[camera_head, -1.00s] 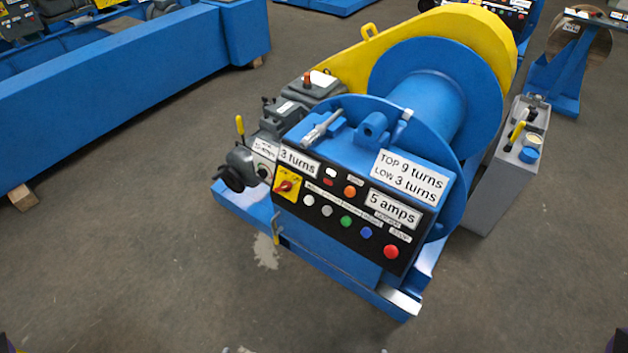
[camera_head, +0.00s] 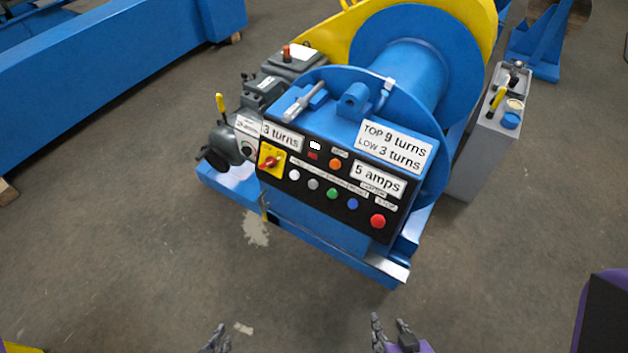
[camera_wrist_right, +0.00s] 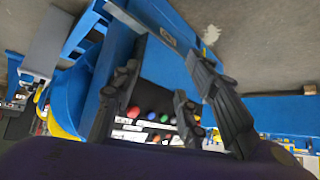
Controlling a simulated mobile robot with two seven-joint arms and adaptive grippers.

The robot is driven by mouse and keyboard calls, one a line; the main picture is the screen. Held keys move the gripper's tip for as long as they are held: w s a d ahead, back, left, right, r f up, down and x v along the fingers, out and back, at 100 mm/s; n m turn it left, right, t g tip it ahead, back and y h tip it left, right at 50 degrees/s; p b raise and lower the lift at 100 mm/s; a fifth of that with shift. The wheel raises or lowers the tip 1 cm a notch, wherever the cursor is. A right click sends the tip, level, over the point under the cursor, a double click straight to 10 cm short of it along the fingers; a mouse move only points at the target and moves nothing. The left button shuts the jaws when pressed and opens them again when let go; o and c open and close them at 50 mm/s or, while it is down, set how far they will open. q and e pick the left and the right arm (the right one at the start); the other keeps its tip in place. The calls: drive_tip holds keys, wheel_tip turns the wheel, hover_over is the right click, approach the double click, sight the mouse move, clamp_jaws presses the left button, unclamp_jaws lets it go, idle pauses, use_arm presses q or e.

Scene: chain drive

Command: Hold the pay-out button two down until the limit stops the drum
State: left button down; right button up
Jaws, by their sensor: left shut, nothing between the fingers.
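The winch's black control panel (camera_head: 325,187) faces me. Its lower row has a white button (camera_head: 294,174), a grey button (camera_head: 313,184), a green button (camera_head: 333,193), a blue button (camera_head: 352,203) and a red button (camera_head: 377,221). Their small labels are too blurred to read, so I cannot tell which is pay-out button two. The blue drum (camera_head: 412,75) is behind. My left gripper (camera_head: 216,338) is shut and empty at the bottom edge. My right gripper (camera_head: 391,331) is open and empty, short of the panel; its spread fingers (camera_wrist_right: 165,80) fill the right wrist view.
A yellow-red rotary switch (camera_head: 271,161) and an orange button (camera_head: 335,163) are on the panel. Signs read "3 turns", "5 amps" and "TOP 9 turns LOW 3 turns". A grey cabinet (camera_head: 480,160) stands right. The floor in front (camera_head: 300,300) is clear.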

drive_tip(key=shift+s+d, duration=0.15)
drive_tip(key=shift+s, duration=0.15)
drive_tip(key=shift+w, duration=0.35)
drive_tip(key=c, duration=0.8)
drive_tip(key=shift+w+r, duration=0.1)
drive_tip(key=shift+w, duration=0.1)
clamp_jaws()
drive_tip(key=shift+s+a, duration=0.15)
drive_tip(key=shift+a, duration=0.05)
drive_tip(key=shift+s+d, duration=0.1)
drive_tip(key=shift+s, duration=0.3)
drive_tip(key=shift+w, duration=0.35)
